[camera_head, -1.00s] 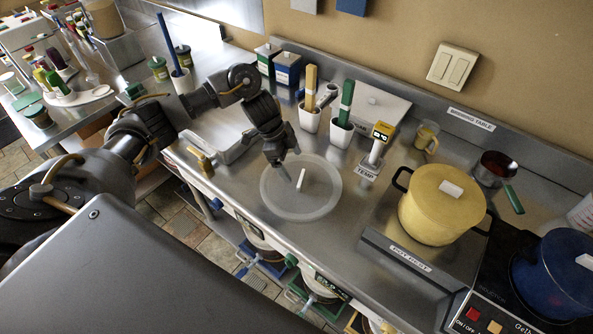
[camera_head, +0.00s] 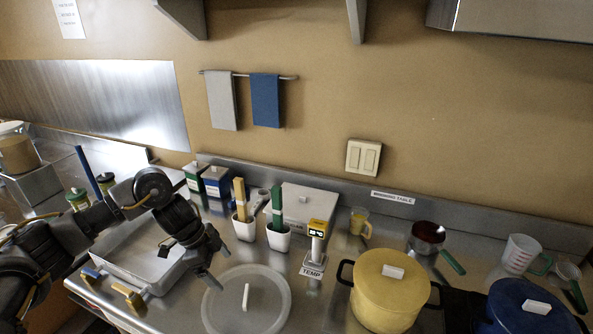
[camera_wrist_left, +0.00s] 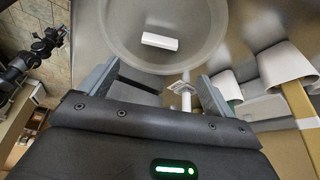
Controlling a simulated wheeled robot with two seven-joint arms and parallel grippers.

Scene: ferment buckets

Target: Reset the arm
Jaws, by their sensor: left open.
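My left gripper (camera_head: 216,264) is open and empty above the steel counter, at the left edge of a translucent round lid (camera_head: 268,292) with a white bar handle. In the left wrist view the two fingers (camera_wrist_left: 158,88) stand apart with nothing between them, and the lid (camera_wrist_left: 125,48) lies beyond them. A dark jointed arm part (camera_wrist_left: 38,52), which looks like my right arm, shows small at the left of the wrist view; I cannot make out its jaws.
A steel tray (camera_head: 140,262) lies under my left arm. White holders with a yellow handle (camera_head: 240,195) and a green handle (camera_head: 277,205), a TEMP stand (camera_head: 315,250), a yellow pot (camera_head: 385,295) and a blue pot (camera_head: 525,310) stand to the right.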

